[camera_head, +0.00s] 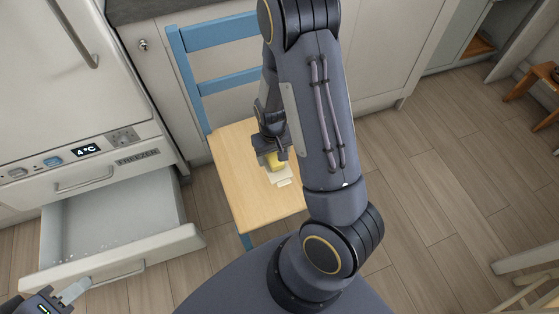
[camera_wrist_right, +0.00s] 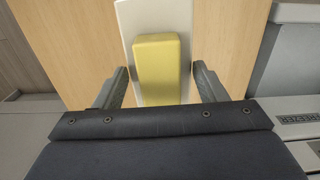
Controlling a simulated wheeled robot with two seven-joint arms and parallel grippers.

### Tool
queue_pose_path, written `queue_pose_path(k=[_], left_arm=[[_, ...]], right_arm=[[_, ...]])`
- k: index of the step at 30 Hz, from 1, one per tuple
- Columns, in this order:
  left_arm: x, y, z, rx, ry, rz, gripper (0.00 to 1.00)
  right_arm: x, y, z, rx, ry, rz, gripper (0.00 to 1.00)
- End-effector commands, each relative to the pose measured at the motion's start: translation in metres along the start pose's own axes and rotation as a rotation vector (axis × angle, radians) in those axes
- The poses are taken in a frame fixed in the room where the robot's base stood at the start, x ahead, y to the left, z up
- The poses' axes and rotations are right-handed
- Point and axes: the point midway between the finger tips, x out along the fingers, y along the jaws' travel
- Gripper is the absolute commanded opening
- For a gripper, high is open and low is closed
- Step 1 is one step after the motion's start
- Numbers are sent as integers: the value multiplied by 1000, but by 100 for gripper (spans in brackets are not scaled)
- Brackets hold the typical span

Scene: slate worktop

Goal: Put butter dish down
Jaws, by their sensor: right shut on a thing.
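The butter dish (camera_head: 283,181) is a pale, narrow dish with a yellow block of butter (camera_head: 275,160) on it. It is over the light wooden seat of the blue chair (camera_head: 240,185); I cannot tell whether it touches the seat. My right gripper (camera_head: 272,152) is shut on the dish. In the right wrist view the dish (camera_wrist_right: 126,16) lies between the fingers (camera_wrist_right: 160,84), with the butter (camera_wrist_right: 158,68) in the middle. My left gripper (camera_head: 50,301) is at the lower left corner, by the freezer drawer's handle, partly cut off; its jaws are unclear.
The freezer drawer (camera_head: 115,257) is pulled open to the left of the chair, with white bits inside. The fridge (camera_head: 60,80) stands above it. The chair's blue backrest (camera_head: 215,35) faces pale cabinets. A wooden stool (camera_head: 535,85) is far right.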

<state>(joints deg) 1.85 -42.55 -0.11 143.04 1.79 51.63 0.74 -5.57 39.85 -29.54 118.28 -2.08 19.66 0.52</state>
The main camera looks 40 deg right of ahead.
Motion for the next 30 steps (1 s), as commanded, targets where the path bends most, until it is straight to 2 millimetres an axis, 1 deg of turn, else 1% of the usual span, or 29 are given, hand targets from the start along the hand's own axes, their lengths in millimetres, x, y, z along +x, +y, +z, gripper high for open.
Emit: queue_pose_path(k=[1, 3, 6, 11, 13, 18, 20, 26, 30], left_arm=[[5, -2, 3, 0, 0, 0, 36], [8, -4, 4, 0, 0, 0, 36], [9, -4, 5, 0, 0, 0, 36], [11, -5, 5, 0, 0, 0, 36], [12, -6, 6, 0, 0, 0, 36], [19, -9, 10, 0, 0, 0, 36], [19, -9, 10, 0, 0, 0, 36], [18, -8, 9, 0, 0, 0, 36], [22, -10, 11, 0, 0, 0, 36]], right_arm=[[13, 7, -4, 5, -2, 0, 26], [23, 14, -8, 4, -2, 1, 26], [32, 21, -14, 2, -1, 0, 26], [38, 26, -17, 0, 0, 0, 26], [44, 30, -19, 2, -1, 0, 26], [70, 28, -18, 0, -3, 0, 26], [72, 28, -19, 0, 0, -1, 26], [71, 28, -19, -1, 1, -1, 26], [76, 28, -19, 0, 1, -1, 26]])
